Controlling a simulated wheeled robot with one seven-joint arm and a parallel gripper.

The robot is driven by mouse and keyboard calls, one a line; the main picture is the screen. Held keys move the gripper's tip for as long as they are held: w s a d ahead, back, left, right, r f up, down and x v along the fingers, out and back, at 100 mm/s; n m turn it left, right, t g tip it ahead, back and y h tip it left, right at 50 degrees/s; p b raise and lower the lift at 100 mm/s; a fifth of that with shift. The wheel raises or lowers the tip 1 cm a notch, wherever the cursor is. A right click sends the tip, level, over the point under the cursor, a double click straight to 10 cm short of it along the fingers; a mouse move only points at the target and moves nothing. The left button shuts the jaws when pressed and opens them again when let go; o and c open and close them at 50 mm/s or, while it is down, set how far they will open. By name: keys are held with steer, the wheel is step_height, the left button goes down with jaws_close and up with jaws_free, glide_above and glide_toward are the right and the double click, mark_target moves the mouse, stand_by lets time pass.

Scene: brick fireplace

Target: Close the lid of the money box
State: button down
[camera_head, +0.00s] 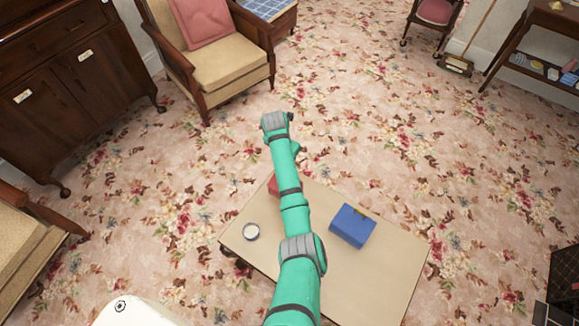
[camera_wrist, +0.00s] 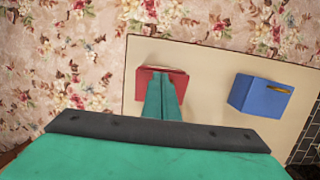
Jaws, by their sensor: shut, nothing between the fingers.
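Two boxes stand on the small table, and I cannot tell for certain which is the money box. A red box (camera_wrist: 146,80) lies near the table's far edge in the wrist view, with a pale strip along its top. In the head view, only part of the red box (camera_head: 273,186) shows beside my arm. A blue box (camera_head: 353,225) stands to its right. In the wrist view, the blue box (camera_wrist: 258,98) has a tan slot or gap near its top edge. My gripper (camera_wrist: 164,78) is shut and empty, over the red box and partly hiding it. I cannot tell if it touches.
The tan table (camera_head: 375,280) has free room around the blue box. An armchair (camera_head: 215,65), a dark cabinet (camera_head: 60,75) and a shelf unit (camera_head: 545,60) stand around on open floral carpet.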

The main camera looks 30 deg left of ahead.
step_height(320, 180, up, 6)
steer(key=w, duration=0.2)
steer(key=s+f+m+t, duration=0.2)
steer(key=s+m+t, duration=0.2)
steer(key=s+m, duration=0.5)
steer(key=s+f+m+t, duration=0.2)
steer(key=s+m+t, duration=0.1)
steer(key=s+m, duration=0.6)
steer(key=shift+h, duration=0.4)
steer(key=x, duration=1.3)
steer(key=shift+w+a+r, duration=0.25)
steer(key=shift+w+r, duration=0.05)
steer(key=shift+w+f+t, duration=0.25)
steer(key=shift+w+t, duration=0.05)
steer(key=shift+w, duration=0.1)
steer(key=shift+w, duration=0.1)
